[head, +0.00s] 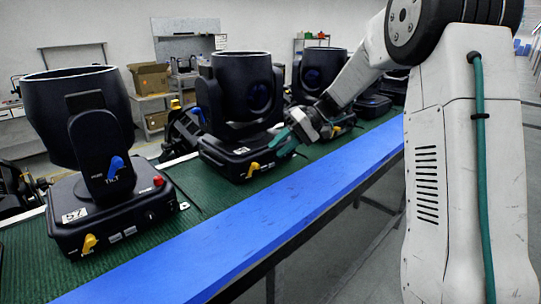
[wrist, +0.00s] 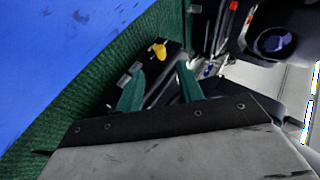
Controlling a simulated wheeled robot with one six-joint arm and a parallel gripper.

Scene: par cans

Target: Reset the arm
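My arm (head: 350,80) reaches down from the right over the bench. My gripper (head: 280,142) has teal fingers and is beside the right side of the middle par can (head: 243,90), close to its black base. In the wrist view my gripper (wrist: 158,78) has its two fingers apart, with nothing held between them. A black base with a yellow latch (wrist: 157,50) lies beyond the fingertips. Whether the fingers touch the base cannot be told. Another par can (head: 75,105) stands upright at the left, and a third (head: 316,72) stands farther back, partly hidden by my arm.
The par cans stand on a green mat (head: 200,196) with a blue strip (head: 270,215) along its front edge. The blue strip is clear. Shelves with cardboard boxes (head: 150,77) stand behind. Open floor lies in front of the bench.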

